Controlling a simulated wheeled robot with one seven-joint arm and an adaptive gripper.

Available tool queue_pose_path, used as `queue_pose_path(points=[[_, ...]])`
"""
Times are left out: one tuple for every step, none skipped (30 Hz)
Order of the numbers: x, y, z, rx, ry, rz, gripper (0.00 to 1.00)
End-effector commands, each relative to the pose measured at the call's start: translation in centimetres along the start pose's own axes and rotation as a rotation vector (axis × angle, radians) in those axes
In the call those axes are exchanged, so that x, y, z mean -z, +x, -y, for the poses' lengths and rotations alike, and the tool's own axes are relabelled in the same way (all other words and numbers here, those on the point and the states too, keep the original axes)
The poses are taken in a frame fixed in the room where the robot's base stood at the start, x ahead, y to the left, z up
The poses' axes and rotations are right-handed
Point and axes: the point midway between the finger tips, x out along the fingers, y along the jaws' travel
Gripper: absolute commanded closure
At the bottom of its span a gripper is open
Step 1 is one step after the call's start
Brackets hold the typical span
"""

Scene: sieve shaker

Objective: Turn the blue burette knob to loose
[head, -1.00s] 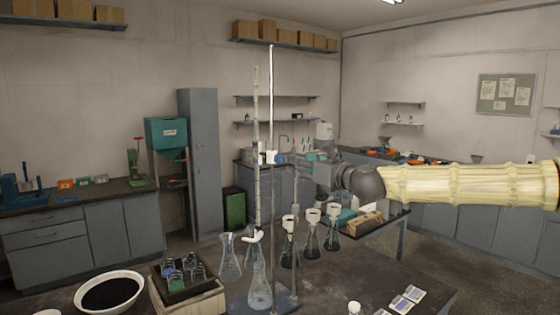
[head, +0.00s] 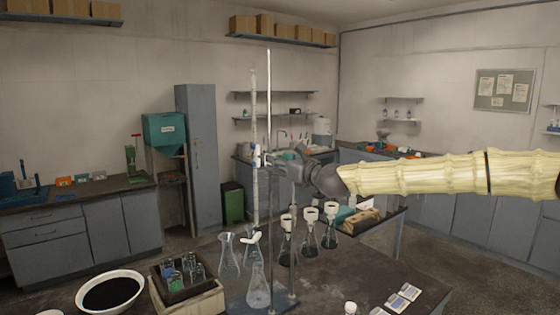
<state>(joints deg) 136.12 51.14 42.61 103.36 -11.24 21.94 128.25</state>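The glass burette (head: 254,110) stands upright beside a tall metal rod (head: 268,90) on the near bench. A small white clamp (head: 257,158) joins them at mid-height. The burette's white stopcock (head: 250,238) is at its lower end. My gripper (head: 275,163) reaches in from the right, level with the clamp, with its tips at the rod. The blue knob at the clamp is largely hidden at the fingertips, and I cannot tell whether the fingers touch it. The finger gap is too small and overlapped to read.
Clear flasks (head: 258,285) stand below the burette, with dark-filled flasks (head: 309,238) to the right. A vial tray (head: 182,275) and a white bowl (head: 110,292) are at the left.

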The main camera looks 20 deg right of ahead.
Motion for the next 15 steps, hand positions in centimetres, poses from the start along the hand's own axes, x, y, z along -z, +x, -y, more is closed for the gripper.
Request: queue_pose_path(points=[[-0.04,0.18,0.03,0.000,0.000,0.000,0.48],[-0.03,0.24,0.03,0.001,0.000,0.000,0.48],[-0.03,0.30,0.04,0.001,0.000,0.000,0.48],[-0.02,0.32,0.05,0.001,0.000,0.000,0.48],[-0.02,0.34,0.05,0.001,0.000,0.001,0.48],[-0.01,0.34,0.05,0.001,0.000,0.001,0.48],[-0.01,0.34,0.05,0.001,0.000,0.001,0.48],[0.00,0.34,0.04,0.001,0.000,0.001,0.48],[0.00,0.33,0.04,0.001,0.000,0.000,0.48],[0.00,0.33,0.04,0.000,0.000,0.000,0.48],[0.00,0.33,0.04,0.000,0.000,0.000,0.48],[0.00,0.32,0.04,0.000,0.000,0.000,0.55],[0.00,0.32,0.04,0.000,0.000,0.000,0.61],[0.00,0.32,0.04,0.000,0.000,0.000,0.66],[0.01,0.32,0.04,0.000,0.000,0.000,0.74]])
